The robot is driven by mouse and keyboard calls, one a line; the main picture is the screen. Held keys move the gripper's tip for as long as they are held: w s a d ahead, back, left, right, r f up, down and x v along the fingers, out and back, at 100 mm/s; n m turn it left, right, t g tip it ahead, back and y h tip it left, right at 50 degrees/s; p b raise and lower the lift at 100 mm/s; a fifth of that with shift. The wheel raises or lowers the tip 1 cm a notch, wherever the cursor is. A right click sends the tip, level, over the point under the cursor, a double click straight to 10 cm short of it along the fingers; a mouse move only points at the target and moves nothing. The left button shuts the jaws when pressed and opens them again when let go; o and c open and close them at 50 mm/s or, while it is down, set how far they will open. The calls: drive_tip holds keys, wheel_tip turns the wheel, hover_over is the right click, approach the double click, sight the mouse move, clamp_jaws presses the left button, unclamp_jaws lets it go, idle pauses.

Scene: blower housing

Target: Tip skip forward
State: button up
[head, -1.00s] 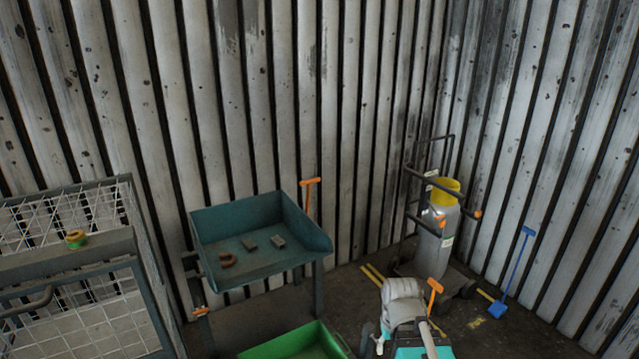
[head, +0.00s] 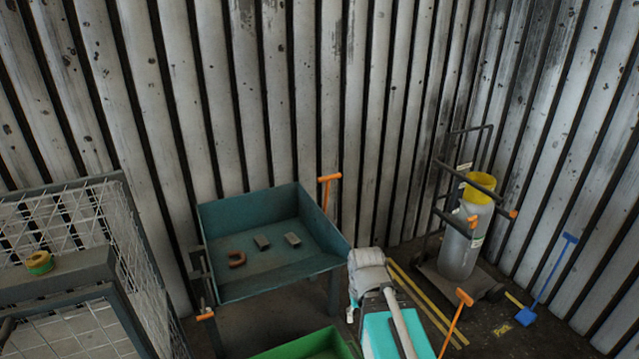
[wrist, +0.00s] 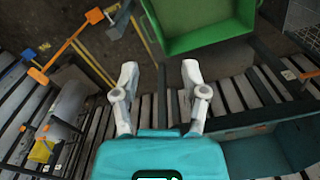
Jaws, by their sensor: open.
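The blue-green skip (head: 270,285) stands level on a dark frame against the corrugated wall in the head view. A brown curved piece (head: 237,259) and two grey blocks (head: 277,241) lie in it. An orange-topped lever (head: 330,178) rises behind its right side. A green bin (head: 300,345) is low in front, partly cut off. In the wrist view, my gripper (wrist: 158,78) is open with nothing between its fingers. The green bin (wrist: 205,25) is beyond the fingertips, and the skip (wrist: 270,150) is at lower right, apart from them.
A mesh cage (head: 70,290) with a green-and-orange ring (head: 39,262) on its edge stands left. A gas cylinder (head: 463,240) on a trolley, a blue shovel (head: 545,280) and an orange-topped rod (head: 463,298) are right. Yellow floor lines run between.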

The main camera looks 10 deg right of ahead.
drive_tip(key=shift+w+a, duration=0.25)
drive_tip(key=w+r+m+p, duration=0.2)
drive_tip(key=w+r+p, duration=0.6)
drive_tip(key=w, duration=0.7)
drive_tip(key=w+r+m+p, duration=0.3)
drive_tip(key=w+r+p, duration=0.5)
drive_tip(key=w, duration=0.6)
drive_tip(key=w+r+m+t+y+p, duration=0.1)
drive_tip(key=w+r+m+p, duration=0.1)
drive_tip(key=w+r+p, duration=0.6)
drive_tip(key=w+r, duration=0.1)
drive_tip(key=w, duration=0.6)
drive_tip(key=shift+w+a+p, duration=0.2)
drive_tip(key=shift+w+p, duration=0.1)
drive_tip(key=shift+p, duration=0.1)
drive_tip(key=shift+f, duration=0.2)
drive_tip(key=b, duration=1.4)
hover_over(327, 198)
wheel_tip(327, 198, down, 13)
drive_tip(key=shift+f, duration=0.1)
